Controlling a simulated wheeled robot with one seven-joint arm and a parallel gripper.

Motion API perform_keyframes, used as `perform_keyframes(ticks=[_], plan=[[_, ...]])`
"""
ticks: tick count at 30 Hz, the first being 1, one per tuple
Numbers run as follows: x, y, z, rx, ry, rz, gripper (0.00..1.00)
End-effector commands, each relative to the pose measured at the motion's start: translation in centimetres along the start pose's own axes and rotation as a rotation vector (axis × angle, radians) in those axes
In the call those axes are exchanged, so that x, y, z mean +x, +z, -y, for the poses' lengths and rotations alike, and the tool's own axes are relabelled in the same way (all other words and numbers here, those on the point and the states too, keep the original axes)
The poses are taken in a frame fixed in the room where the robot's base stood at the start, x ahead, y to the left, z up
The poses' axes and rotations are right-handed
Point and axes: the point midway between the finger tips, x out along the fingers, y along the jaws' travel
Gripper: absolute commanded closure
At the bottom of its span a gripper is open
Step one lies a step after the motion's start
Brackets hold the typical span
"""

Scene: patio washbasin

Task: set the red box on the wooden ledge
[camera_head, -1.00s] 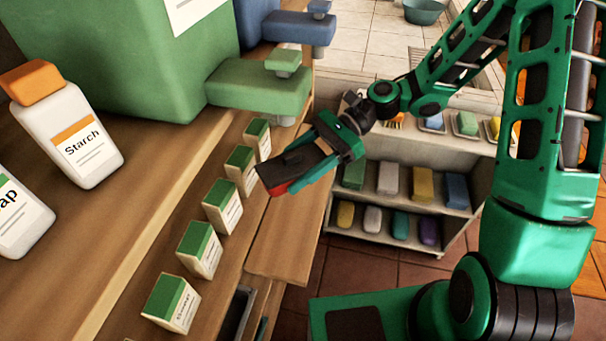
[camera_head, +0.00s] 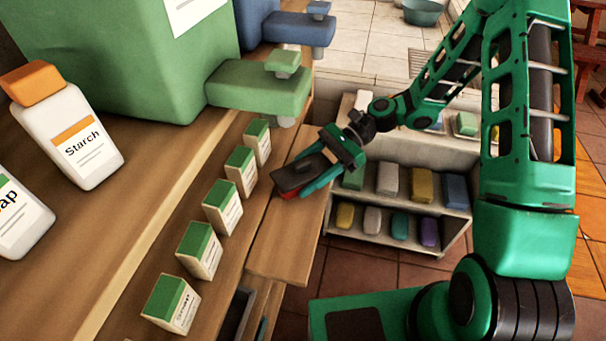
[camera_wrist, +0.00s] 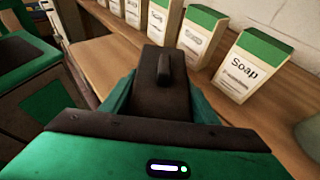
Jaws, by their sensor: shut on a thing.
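My gripper (camera_head: 296,180) is low over the wooden ledge (camera_head: 284,237), the lower board in front of the row of boxes. It is shut on the red box (camera_head: 289,195), and only a thin red edge of the box shows beneath the dark jaw. Whether the box touches the ledge is hard to tell. In the wrist view my gripper (camera_wrist: 163,75) points across the wood, with the ledge (camera_wrist: 105,65) beside it. The red box is hidden there.
Several green-topped soap boxes (camera_head: 222,206) stand in a row just left of the ledge. A green dispenser tap (camera_head: 258,90) juts out above its far end. A starch bottle (camera_head: 68,130) stands at the left. A shelf unit (camera_head: 397,214) with colored blocks is to the right.

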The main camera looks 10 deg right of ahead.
Motion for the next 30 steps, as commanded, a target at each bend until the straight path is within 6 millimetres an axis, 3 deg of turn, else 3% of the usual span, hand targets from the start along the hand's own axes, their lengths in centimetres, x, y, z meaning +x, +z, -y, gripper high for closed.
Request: perform_keyframes(ticks=[3, 4, 6, 19, 30], plan=[[0.1, -0.1, 0.0, 0.000, 0.000, 0.001, 0.70], [0.1, -0.2, 0.0, 0.000, 0.000, 0.000, 0.41], [0.1, -0.1, 0.0, 0.000, 0.000, 0.000, 0.27], [-0.8, 0.0, 0.1, -0.001, -0.001, 0.001, 0.27], [-7.6, 0.0, 0.1, -0.002, -0.003, 0.000, 0.27]])
